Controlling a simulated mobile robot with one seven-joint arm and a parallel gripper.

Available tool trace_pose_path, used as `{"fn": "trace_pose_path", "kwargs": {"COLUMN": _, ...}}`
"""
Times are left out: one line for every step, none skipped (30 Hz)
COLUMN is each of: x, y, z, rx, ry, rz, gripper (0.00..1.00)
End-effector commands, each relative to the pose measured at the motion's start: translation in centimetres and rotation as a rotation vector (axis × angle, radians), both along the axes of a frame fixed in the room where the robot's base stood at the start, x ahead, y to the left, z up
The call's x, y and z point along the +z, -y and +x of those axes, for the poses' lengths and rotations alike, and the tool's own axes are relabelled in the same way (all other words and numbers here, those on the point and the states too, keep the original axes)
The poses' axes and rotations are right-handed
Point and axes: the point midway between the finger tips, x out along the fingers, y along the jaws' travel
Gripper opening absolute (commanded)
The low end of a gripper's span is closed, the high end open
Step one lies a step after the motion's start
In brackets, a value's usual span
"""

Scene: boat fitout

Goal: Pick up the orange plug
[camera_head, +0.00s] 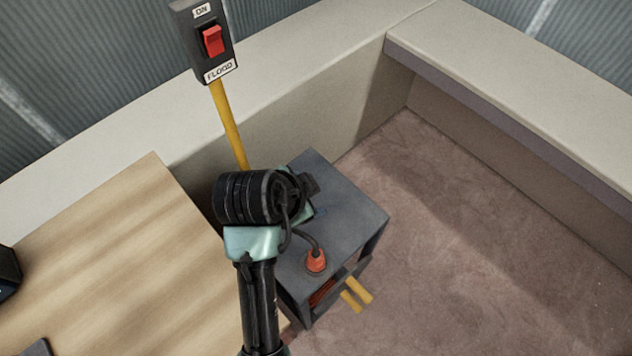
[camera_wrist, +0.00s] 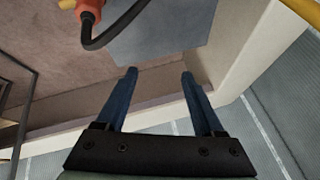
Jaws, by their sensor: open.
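The orange plug (camera_head: 316,262) sits on the top of a dark grey box (camera_head: 345,205), near its front edge, with a black cable curving from it. In the wrist view the orange plug (camera_wrist: 91,8) is at the top left, partly cut off by the frame, with its black cable (camera_wrist: 108,38) looping to the right. My gripper (camera_wrist: 159,74) is open, its two blue fingers apart with nothing between them. The plug lies outside the fingers, beyond and to the left. In the head view my arm hides most of the gripper and part of the box.
A wooden table (camera_head: 110,265) stands at the left. A switch box labelled FLOOD (camera_head: 207,42) stands on a yellow post (camera_head: 229,125) behind the box. Yellow bars (camera_head: 357,290) stick out of the box's front. Pale ledges border the back and right; carpet (camera_head: 470,240) at the right is clear.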

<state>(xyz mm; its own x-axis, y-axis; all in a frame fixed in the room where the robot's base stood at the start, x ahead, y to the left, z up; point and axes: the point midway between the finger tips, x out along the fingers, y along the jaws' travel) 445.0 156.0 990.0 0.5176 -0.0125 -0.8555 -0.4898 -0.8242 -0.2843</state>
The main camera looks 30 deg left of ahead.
Motion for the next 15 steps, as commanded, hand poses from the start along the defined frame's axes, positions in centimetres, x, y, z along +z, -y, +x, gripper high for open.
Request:
{"fn": "trace_pose_path", "kwargs": {"x": 1.4, "y": 0.0, "z": -1.6, "rx": -0.022, "ry": -0.06, "rz": -0.018, "gripper": 0.7}}
{"fn": "trace_pose_path", "kwargs": {"x": 1.4, "y": 0.0, "z": -2.6, "rx": -0.04, "ry": -0.091, "rz": -0.029, "gripper": 0.7}}
{"fn": "trace_pose_path", "kwargs": {"x": 1.3, "y": 0.1, "z": -3.7, "rx": -0.061, "ry": -0.131, "rz": -0.042, "gripper": 0.7}}
{"fn": "trace_pose_path", "kwargs": {"x": 1.3, "y": 0.2, "z": -4.6, "rx": -0.076, "ry": -0.159, "rz": -0.053, "gripper": 0.7}}
{"fn": "trace_pose_path", "kwargs": {"x": 1.3, "y": 0.3, "z": -5.4, "rx": -0.092, "ry": -0.184, "rz": -0.064, "gripper": 0.7}}
{"fn": "trace_pose_path", "kwargs": {"x": 1.3, "y": 0.5, "z": -6.4, "rx": -0.111, "ry": -0.213, "rz": -0.078, "gripper": 0.7}}
{"fn": "trace_pose_path", "kwargs": {"x": 1.3, "y": 0.6, "z": -7.0, "rx": -0.124, "ry": -0.232, "rz": -0.088, "gripper": 0.7}}
{"fn": "trace_pose_path", "kwargs": {"x": 1.3, "y": 0.7, "z": -7.6, "rx": -0.136, "ry": -0.248, "rz": -0.096, "gripper": 0.7}}
{"fn": "trace_pose_path", "kwargs": {"x": 1.3, "y": 0.8, "z": -8.3, "rx": -0.148, "ry": -0.268, "rz": -0.108, "gripper": 0.7}}
{"fn": "trace_pose_path", "kwargs": {"x": 1.2, "y": 0.9, "z": -8.7, "rx": -0.156, "ry": -0.28, "rz": -0.114, "gripper": 0.7}}
{"fn": "trace_pose_path", "kwargs": {"x": 1.2, "y": 1.0, "z": -9.1, "rx": -0.163, "ry": -0.289, "rz": -0.12, "gripper": 0.7}}
{"fn": "trace_pose_path", "kwargs": {"x": 1.1, "y": 1.0, "z": -9.4, "rx": -0.17, "ry": -0.299, "rz": -0.126, "gripper": 0.7}}
{"fn": "trace_pose_path", "kwargs": {"x": 1.0, "y": 1.1, "z": -9.6, "rx": -0.174, "ry": -0.303, "rz": -0.13, "gripper": 0.7}}
{"fn": "trace_pose_path", "kwargs": {"x": 0.8, "y": 1.1, "z": -9.7, "rx": -0.178, "ry": -0.308, "rz": -0.132, "gripper": 0.7}}
{"fn": "trace_pose_path", "kwargs": {"x": 0.4, "y": 1.3, "z": -9.7, "rx": -0.18, "ry": -0.311, "rz": -0.134, "gripper": 0.7}}
